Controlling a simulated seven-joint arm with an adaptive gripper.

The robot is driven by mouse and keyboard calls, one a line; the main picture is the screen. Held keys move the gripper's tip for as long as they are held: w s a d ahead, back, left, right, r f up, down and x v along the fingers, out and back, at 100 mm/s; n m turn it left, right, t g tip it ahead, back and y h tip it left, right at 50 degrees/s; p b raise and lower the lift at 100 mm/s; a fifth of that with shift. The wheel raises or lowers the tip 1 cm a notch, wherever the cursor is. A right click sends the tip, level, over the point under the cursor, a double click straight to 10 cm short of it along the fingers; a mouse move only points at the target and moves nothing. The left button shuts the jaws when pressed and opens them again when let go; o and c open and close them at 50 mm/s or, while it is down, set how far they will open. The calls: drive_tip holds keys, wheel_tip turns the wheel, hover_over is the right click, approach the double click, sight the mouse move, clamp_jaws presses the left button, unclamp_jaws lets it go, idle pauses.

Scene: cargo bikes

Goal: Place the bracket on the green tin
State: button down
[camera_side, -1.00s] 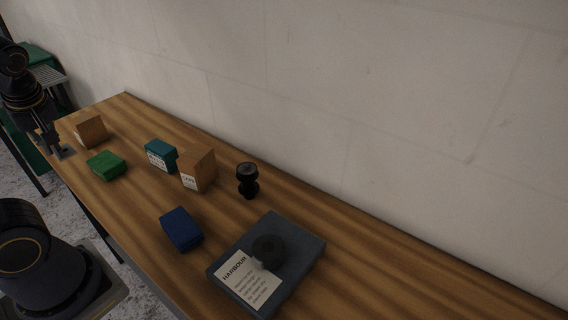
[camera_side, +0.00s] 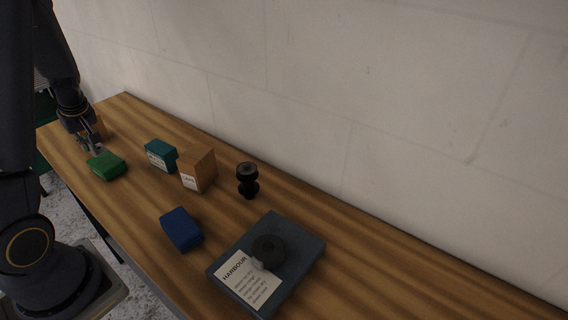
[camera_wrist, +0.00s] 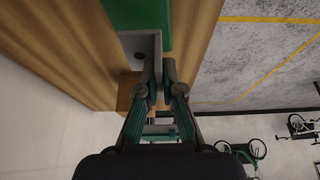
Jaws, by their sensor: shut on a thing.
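My gripper (camera_side: 92,147) is shut on the grey bracket (camera_side: 98,151), just behind and left of the green tin in the side view. In the wrist view my gripper (camera_wrist: 165,72) pinches one wall of the grey bracket (camera_wrist: 134,45), which looks like an angled metal piece. The green tin (camera_side: 107,167) lies flat near the table's left end; its green top (camera_wrist: 139,14) shows at the top of the wrist view. The bracket borders the tin there, but I cannot tell its height or whether they touch.
A brown box (camera_side: 101,127) is partly hidden behind my gripper. A teal box (camera_side: 160,155), a brown labelled box (camera_side: 197,170), a black knobbed part (camera_side: 247,181), a blue tin (camera_side: 181,230) and a dark Harbour case (camera_side: 311,246) stand further right. The wall runs behind the table.

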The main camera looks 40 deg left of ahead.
sight(93, 152)
drive_tip(key=shift+w+a+f, duration=0.2)
drive_tip(key=shift+a+f, duration=0.05)
drive_tip(key=shift+f, duration=1.65)
drive_tip(key=shift+f, duration=0.1)
drive_tip(key=c, duration=1.3)
unclamp_jaws()
